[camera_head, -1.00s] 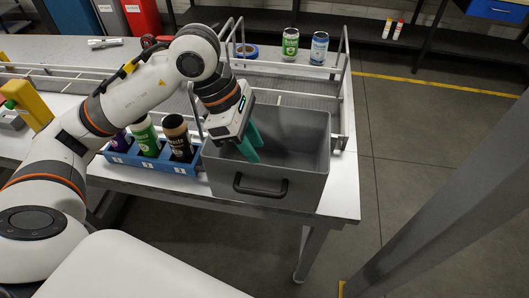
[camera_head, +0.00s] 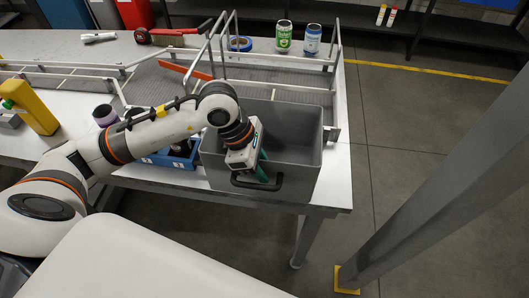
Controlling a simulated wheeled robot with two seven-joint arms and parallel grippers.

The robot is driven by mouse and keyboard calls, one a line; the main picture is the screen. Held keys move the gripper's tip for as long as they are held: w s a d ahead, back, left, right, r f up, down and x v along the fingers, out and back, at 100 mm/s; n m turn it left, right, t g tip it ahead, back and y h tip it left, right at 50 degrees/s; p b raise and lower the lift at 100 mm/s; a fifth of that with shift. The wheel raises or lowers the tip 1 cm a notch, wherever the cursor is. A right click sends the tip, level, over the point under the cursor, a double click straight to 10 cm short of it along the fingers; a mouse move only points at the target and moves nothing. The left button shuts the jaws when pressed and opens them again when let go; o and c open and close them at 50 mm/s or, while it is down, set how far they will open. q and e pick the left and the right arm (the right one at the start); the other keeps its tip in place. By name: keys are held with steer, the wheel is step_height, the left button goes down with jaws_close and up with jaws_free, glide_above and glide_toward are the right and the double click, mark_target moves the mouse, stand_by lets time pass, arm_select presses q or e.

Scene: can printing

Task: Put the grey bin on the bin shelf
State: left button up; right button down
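The grey bin (camera_head: 306,152) stands at the right front corner of the white table, with a black handle (camera_head: 252,184) on its front wall. My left gripper (camera_head: 262,170) reaches over the bin from the left, its green fingers pointing down at the front wall, close to the handle. The fingers overlap each other in this view, so I cannot tell whether they are open or shut, or whether they touch the bin. My arm hides part of the bin's left side. My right gripper is not in view. I cannot tell which shelf is the bin shelf.
A blue holder (camera_head: 172,160) is mostly hidden behind my arm, left of the bin. A green can (camera_head: 284,37) and a blue can (camera_head: 312,40) stand behind the rails. A grey post (camera_head: 440,190) rises at right; open floor (camera_head: 400,130) lies beyond the table's right edge.

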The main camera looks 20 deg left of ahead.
arm_select(q)
jaws_close()
steer(key=shift+r, duration=0.1)
stand_by(1.2)
